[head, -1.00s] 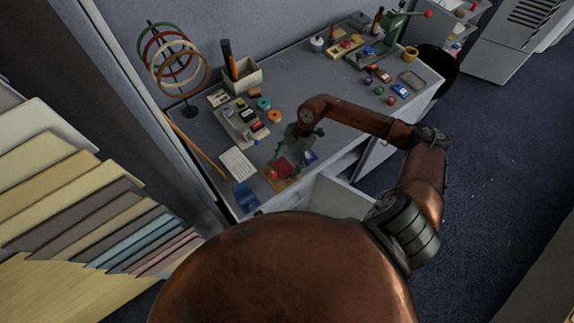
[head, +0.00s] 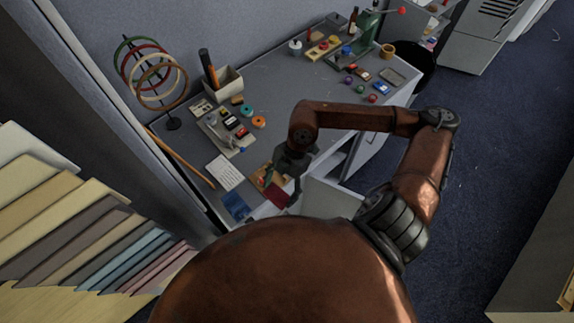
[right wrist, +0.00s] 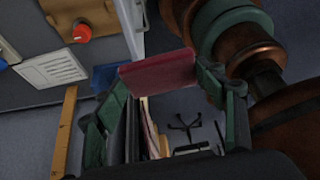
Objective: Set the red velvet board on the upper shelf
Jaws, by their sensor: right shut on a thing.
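The red velvet board (head: 277,194) is a small dark-red flat piece at the near edge of the desk in the head view. My right gripper (head: 284,181) is shut on it. In the right wrist view the board (right wrist: 157,74) sits between the green fingers of the right gripper (right wrist: 160,100), with its broad face showing. It appears held over the front edge, beside the open drawer. My left gripper is not in view. I cannot tell which surface is the upper shelf.
The grey desk (head: 280,95) holds a ring stand (head: 172,122), a pen box (head: 222,85), a white keypad-like card (head: 225,172), a blue item (head: 236,207) and several small parts. A drawer (head: 325,197) stands open below. Coloured panels (head: 90,235) fill the left.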

